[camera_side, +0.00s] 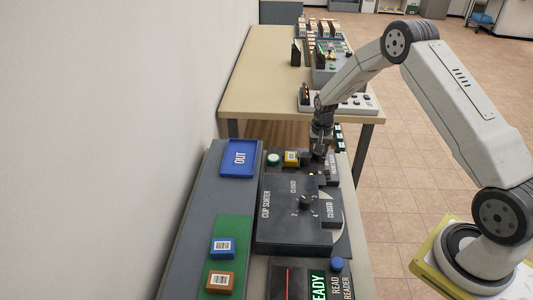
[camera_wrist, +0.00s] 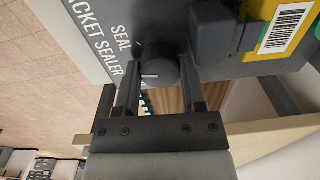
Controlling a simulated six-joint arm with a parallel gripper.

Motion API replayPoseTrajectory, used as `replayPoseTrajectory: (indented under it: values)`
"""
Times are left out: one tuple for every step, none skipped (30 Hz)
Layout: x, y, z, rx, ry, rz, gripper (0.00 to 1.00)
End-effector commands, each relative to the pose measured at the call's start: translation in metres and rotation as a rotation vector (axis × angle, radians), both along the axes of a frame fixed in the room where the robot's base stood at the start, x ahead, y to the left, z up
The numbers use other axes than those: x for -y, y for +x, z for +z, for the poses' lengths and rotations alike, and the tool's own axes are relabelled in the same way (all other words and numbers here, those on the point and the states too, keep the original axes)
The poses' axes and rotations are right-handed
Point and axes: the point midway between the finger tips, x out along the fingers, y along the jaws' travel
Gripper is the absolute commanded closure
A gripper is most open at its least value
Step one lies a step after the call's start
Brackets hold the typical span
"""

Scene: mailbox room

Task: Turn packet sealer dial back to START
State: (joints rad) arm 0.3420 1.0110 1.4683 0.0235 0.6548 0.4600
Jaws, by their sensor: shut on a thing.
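The packet sealer (camera_wrist: 135,15) is a dark grey panel with white SEAL and PACKET SEALER lettering. In the side view, it (camera_side: 330,177) is at the far end of the console. Its dial (camera_wrist: 158,66) is a round black knob with a short pale mark. My gripper (camera_wrist: 157,80) is shut on the dial, with one finger on each side of it. In the side view, my gripper (camera_side: 319,151) points down at the panel and hides the dial. I cannot read a START label in either view.
A yellow barcoded packet (camera_wrist: 284,28) lies beside a dark block (camera_wrist: 212,30) near the dial. A beige table (camera_side: 262,75) with other devices stands beyond.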

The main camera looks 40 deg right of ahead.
Motion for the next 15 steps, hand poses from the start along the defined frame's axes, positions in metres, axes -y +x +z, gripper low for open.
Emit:
replayPoseTrajectory:
  values:
    - [-0.0002, 0.0001, 0.0005, -0.001, 0.001, 0.0, 1.0]
    - [-0.0002, 0.0001, 0.0005, -0.001, 0.001, 0.0, 1.0]
    - [-0.0002, 0.0001, 0.0005, -0.001, 0.001, -0.001, 1.0]
    - [-0.0002, 0.0001, 0.0005, -0.001, 0.001, -0.001, 1.0]
    - [-0.0002, 0.0001, 0.0005, -0.001, 0.001, -0.001, 1.0]
    - [-0.0002, 0.0001, 0.0005, -0.001, 0.001, -0.001, 1.0]
    - [-0.0002, 0.0001, 0.0005, -0.001, 0.001, -0.001, 1.0]
    - [-0.0002, 0.0001, 0.0006, -0.001, 0.001, -0.001, 0.42]
    - [-0.0002, 0.0001, 0.0005, -0.001, 0.001, -0.002, 0.29]
    - [-0.0002, 0.0001, 0.0005, -0.001, 0.001, -0.002, 0.2]
    - [-0.0002, 0.0001, 0.0004, -0.001, 0.001, -0.002, 0.13]
    - [-0.0002, 0.0001, 0.0004, -0.001, 0.001, -0.002, 0.13]
    - [-0.0002, 0.0001, 0.0004, -0.001, 0.001, -0.002, 0.13]
    - [-0.0002, 0.0001, 0.0003, 0.0, 0.0, -0.002, 0.13]
    - [-0.0001, 0.0, 0.0003, 0.0, 0.0, -0.002, 0.13]
